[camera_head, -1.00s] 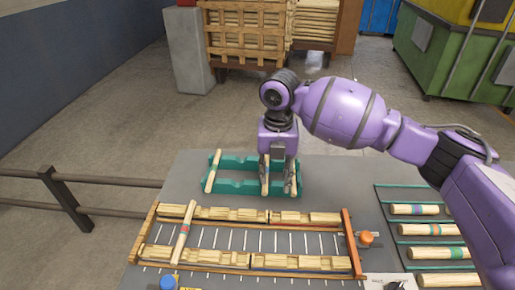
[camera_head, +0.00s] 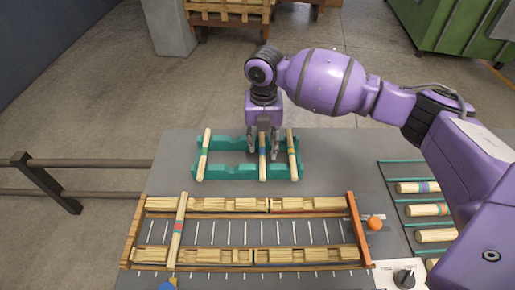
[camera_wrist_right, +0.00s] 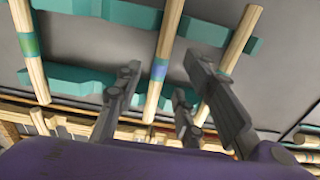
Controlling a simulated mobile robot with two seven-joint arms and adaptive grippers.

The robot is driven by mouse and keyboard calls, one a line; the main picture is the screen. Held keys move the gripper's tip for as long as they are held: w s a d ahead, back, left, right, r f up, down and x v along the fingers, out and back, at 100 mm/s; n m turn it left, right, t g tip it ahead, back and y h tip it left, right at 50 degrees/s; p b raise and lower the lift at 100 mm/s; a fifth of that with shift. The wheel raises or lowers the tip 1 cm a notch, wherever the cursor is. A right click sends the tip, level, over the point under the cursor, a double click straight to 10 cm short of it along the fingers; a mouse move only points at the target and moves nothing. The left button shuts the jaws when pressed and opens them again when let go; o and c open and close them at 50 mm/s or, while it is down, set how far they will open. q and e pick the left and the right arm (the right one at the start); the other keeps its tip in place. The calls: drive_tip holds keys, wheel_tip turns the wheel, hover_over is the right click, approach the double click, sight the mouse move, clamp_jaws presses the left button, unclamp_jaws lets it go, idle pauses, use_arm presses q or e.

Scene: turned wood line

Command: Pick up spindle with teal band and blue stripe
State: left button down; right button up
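A teal rack (camera_head: 232,172) on the grey table holds three pale wooden spindles. The middle spindle (camera_head: 263,170) has a band mixing blue and teal; it also shows in the wrist view (camera_wrist_right: 169,40). The left spindle (camera_head: 203,165) has a greenish band. In the wrist view the gripper (camera_wrist_right: 160,72) shows a gap around that spindle. My left gripper is out of view.
A wooden slotted frame (camera_head: 355,225) stands in front, with a red-banded spindle (camera_head: 178,228) across it. Several banded spindles (camera_head: 430,209) lie on a side rack at right. An orange knob (camera_head: 375,223) sits beside the frame. A dark railing (camera_head: 90,191) runs at left.

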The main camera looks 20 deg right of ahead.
drive_tip(key=shift+f, duration=0.9)
clamp_jaws()
